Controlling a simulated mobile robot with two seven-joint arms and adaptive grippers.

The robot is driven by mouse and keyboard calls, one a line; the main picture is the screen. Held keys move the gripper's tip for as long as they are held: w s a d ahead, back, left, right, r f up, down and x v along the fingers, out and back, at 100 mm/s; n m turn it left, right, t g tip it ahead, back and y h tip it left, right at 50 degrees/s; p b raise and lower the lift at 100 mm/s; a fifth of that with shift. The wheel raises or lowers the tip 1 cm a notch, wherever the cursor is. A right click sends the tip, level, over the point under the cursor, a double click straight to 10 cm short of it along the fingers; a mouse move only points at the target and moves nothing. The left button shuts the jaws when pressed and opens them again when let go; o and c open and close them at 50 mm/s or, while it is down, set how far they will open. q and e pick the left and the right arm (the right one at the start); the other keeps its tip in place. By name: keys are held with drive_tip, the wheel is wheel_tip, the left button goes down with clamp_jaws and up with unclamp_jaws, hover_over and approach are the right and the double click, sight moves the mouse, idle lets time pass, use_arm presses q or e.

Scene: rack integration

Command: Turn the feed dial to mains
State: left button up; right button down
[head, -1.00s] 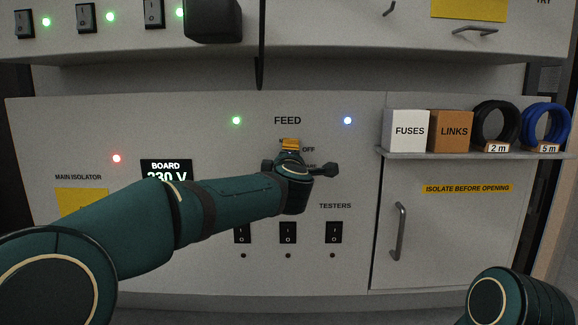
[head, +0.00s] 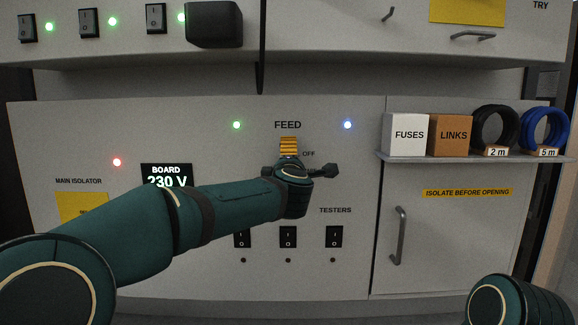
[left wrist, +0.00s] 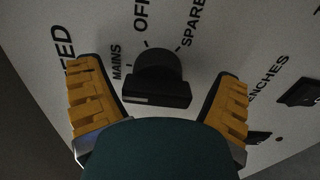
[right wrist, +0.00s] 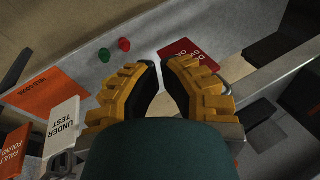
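The black feed dial (left wrist: 157,78) sits between the fingers of my left gripper (left wrist: 160,90) in the left wrist view. That gripper is open, with a visible gap on both sides of the knob. The knob's pale mark is at its left end, towards the MAINS label (left wrist: 117,65); I cannot tell whether it lines up exactly. The OFF label (left wrist: 141,15) and SPARE label (left wrist: 192,22) lie above. In the head view my left gripper (head: 289,155) hides the dial below the FEED label (head: 287,125). My right gripper (right wrist: 160,68) is shut and empty, away from the dial.
Tester switches (head: 288,237) lie below my left wrist. A shelf (head: 470,158) at right holds a fuses box (head: 406,135), a links box (head: 450,136) and cable coils (head: 495,125). A cabinet handle (head: 400,235) sticks out beneath. The right wrist view shows signs (right wrist: 62,125).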

use_arm(q)
drive_tip(key=s, duration=1.2)
idle(0.3)
